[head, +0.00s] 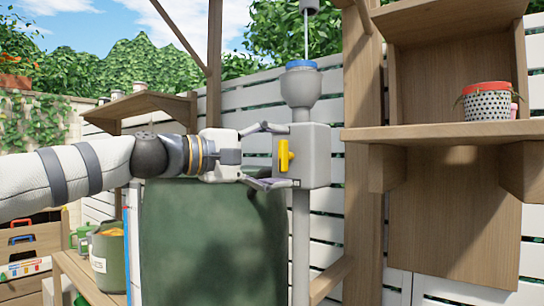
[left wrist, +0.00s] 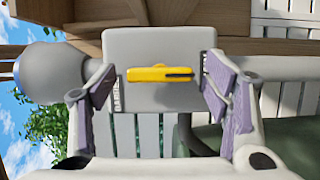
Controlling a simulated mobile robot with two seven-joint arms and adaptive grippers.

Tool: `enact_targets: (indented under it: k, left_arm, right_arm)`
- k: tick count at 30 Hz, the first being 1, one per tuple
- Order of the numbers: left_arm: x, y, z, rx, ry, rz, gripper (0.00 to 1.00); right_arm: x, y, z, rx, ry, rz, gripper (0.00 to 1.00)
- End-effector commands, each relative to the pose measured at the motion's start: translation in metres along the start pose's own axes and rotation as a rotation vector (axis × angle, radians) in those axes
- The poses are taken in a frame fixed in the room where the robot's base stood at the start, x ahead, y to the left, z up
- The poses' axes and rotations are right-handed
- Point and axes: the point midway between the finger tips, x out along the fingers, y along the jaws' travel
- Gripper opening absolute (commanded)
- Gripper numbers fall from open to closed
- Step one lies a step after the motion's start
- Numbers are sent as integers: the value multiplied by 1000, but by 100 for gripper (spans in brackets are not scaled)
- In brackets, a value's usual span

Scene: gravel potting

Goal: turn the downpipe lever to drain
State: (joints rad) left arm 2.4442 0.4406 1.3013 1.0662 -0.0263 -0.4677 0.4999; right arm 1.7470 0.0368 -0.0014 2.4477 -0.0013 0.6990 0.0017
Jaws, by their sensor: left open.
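The yellow lever (head: 284,156) sits on the face of a grey box (head: 316,156) on the downpipe (head: 301,235). The lever stands upright in the head view. In the left wrist view, which is turned on its side, the lever (left wrist: 158,74) lies across the middle of the box face (left wrist: 155,45). My left gripper (head: 274,156) is open, one finger above and one below the lever, with gaps to it. In the left wrist view the fingers stand either side of the lever without touching it. My right gripper is out of view.
A large green barrel (head: 213,240) stands below my left arm. A wooden post (head: 363,130) and a shelf (head: 440,134) with a dotted pot (head: 487,101) are to the right. A white slatted fence (head: 325,225) is behind. A green can (head: 108,259) stands at lower left.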

Motion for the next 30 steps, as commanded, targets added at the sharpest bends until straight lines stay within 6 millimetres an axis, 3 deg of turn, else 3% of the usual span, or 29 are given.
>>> enact_targets:
  k: [2,12,15,20,30]
  left_arm:
    - [-8,1,-1,1,2,1,70]
    - [-94,1,-1,0,2,3,70]
    - [-110,1,0,1,2,2,70]
    - [-120,0,0,1,0,0,70]
    - [-120,0,0,1,0,0,70]
  right_arm:
    - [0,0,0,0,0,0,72]
    - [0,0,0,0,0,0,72]
    - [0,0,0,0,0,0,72]
    - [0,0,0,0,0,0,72]
    - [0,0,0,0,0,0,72]
